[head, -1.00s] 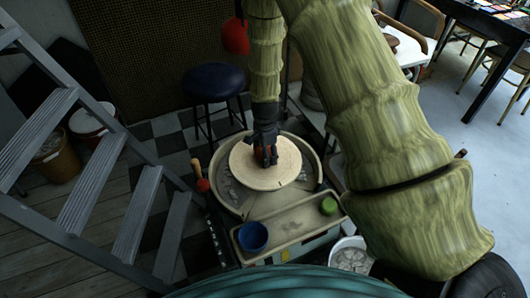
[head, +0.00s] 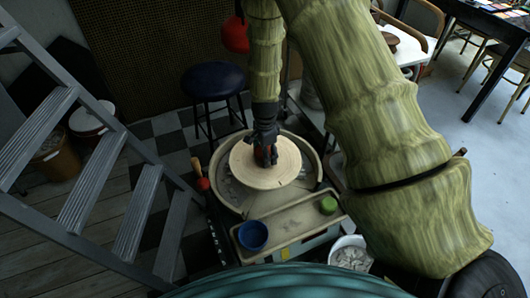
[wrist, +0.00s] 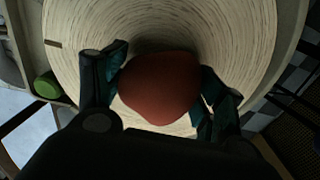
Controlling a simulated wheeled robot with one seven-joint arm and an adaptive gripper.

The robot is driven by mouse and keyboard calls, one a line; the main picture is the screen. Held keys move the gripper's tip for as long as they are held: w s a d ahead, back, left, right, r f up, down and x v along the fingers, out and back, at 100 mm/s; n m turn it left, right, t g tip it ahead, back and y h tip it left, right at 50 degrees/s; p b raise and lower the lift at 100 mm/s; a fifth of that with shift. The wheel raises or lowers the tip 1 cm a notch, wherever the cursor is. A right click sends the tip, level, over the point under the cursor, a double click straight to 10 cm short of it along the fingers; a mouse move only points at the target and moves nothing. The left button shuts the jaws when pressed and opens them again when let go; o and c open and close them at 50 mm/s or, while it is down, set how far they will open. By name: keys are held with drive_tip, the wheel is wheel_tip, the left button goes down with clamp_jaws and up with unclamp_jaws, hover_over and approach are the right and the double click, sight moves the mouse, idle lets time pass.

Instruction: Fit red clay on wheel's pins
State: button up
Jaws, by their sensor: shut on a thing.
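The red clay (wrist: 160,88) is a rounded lump between the two fingers of my gripper (wrist: 160,95) in the wrist view. My gripper is shut on it. In the head view my gripper (head: 266,154) points down over the middle of the wheel (head: 252,172), a pale round disc with ring grooves. The wheel also fills the wrist view (wrist: 230,40) behind the clay. I cannot tell whether the clay touches the wheel. The wheel's pins are not visible.
A tray (head: 290,224) at the wheel's front holds a blue cup (head: 253,236) and a green item (head: 328,205). A red-headed tool (head: 202,183) stands at the basin's left. A metal ladder (head: 130,215) is at left. A dark stool (head: 213,82) stands behind.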

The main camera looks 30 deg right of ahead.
drive_tip(key=shift+f, duration=0.75)
idle(0.9)
drive_tip(key=o, duration=1.9)
wheel_tip(320, 180, up, 12)
